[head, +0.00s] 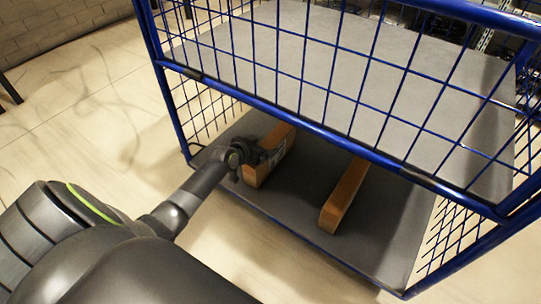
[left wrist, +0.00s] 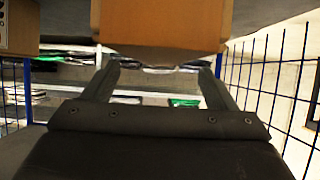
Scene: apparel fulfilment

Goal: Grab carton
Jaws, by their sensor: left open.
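Two brown cartons lie on the grey lower shelf of a blue wire cage trolley. The left carton (head: 268,160) is right beside my left gripper (head: 258,154); the other carton (head: 343,195) lies apart to the right. In the left wrist view a carton (left wrist: 160,25) fills the top middle, and part of another carton (left wrist: 18,28) shows at the top left. My left gripper's fingers (left wrist: 158,68) are spread apart, near the lower edge of the middle carton; I cannot tell whether they touch it. My right gripper is not in view.
A grey upper shelf (head: 340,65) lies higher. Shelf floor is clear between and right of the cartons.

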